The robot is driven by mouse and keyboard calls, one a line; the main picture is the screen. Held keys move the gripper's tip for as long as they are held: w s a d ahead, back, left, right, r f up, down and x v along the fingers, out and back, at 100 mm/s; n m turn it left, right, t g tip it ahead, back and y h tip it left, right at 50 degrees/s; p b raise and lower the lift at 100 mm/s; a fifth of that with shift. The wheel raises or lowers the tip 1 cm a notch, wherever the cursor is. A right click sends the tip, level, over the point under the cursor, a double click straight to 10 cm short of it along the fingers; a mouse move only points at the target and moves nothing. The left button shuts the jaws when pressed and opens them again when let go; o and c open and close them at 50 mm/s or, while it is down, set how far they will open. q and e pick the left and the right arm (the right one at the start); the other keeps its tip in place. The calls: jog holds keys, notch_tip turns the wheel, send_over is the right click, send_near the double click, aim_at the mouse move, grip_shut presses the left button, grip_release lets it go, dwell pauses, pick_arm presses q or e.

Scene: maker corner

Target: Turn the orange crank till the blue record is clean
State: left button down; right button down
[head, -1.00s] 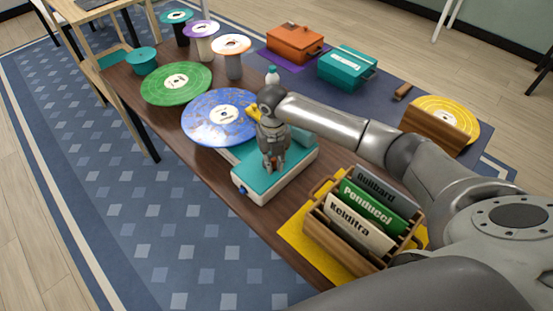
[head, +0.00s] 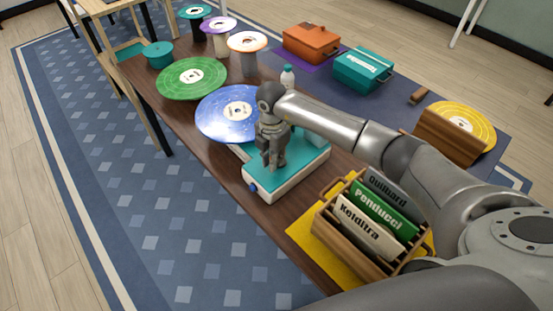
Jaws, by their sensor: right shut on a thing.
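The blue record (head: 213,121) lies flat at the white and teal cleaning machine (head: 308,157). Its visible face looks mostly clear blue around a pale label; its right edge is hidden behind my right gripper. My right gripper (head: 272,160) points down over the teal top of the machine and is shut on the orange crank, which its fingers almost fully hide. My left gripper is out of view.
A green record (head: 192,78) lies farther back, and a clear bottle (head: 288,77) stands behind the machine. A wooden crate (head: 365,262) of record sleeves is close on the right. A yellow record (head: 462,126) stands in a wooden holder (head: 447,139).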

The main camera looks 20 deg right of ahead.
jog(key=m, duration=0.1)
jog(key=w+m, duration=0.1)
jog(key=m, duration=0.2)
jog(key=shift+w+a+r, duration=0.15)
jog(key=shift+w+a, duration=0.1)
jog(key=shift+a, duration=0.1)
jog(key=shift+w+m, duration=0.25)
jog(key=shift+m, duration=0.55)
jog(key=shift+w+m, duration=0.25)
jog(key=shift+m, duration=0.55)
jog(key=c, duration=1.4)
grip_release()
notch_tip(320, 180, up, 12)
jog(key=shift+f, duration=0.1)
